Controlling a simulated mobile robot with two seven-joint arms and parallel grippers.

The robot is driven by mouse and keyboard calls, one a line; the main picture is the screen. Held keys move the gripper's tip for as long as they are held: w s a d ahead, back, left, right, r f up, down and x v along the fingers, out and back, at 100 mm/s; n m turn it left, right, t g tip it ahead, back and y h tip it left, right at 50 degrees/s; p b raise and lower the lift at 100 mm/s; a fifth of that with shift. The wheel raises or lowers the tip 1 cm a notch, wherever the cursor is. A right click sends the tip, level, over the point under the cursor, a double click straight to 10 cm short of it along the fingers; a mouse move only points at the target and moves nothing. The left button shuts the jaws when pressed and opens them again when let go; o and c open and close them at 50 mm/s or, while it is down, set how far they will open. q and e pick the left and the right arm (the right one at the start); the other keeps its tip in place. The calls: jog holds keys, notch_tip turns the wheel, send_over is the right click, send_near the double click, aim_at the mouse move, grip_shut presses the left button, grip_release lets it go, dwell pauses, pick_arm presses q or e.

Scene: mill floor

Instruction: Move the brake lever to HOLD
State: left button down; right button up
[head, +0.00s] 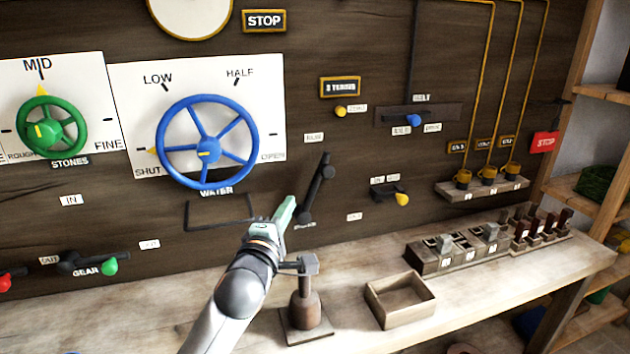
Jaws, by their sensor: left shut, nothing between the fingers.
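A black lever (318,186) is on the dark wooden panel, right of the blue wheel. It leans up and slightly right from its lower pivot. I take it for the brake lever; the label under it is partly hidden and blurred. A small label (314,138) sits above its top end and another (354,216) sits right of its lower end; both are too small to read surely. My left gripper (285,211) is shut and empty, its pale green fingers just left of the lever's lower part. I cannot tell whether they touch. My right gripper is not in view.
A blue WATER wheel (207,142) is up and left of my gripper. A wooden post with a metal top (304,308) stands on the bench beside my forearm. An open wooden box (400,300) and a block rack (455,250) are right. Bench space at left is clear.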

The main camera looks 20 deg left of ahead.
pick_arm(q)
send_near(315, 182)
notch_tip(315, 182, up, 4)
jog(key=w+a, duration=0.1)
jog(key=a, duration=0.1)
jog(key=w+d+p, duration=0.1)
jog(key=w+d, duration=0.2)
jog(key=shift+d, duration=0.15)
jog(key=shift+f, duration=0.1)
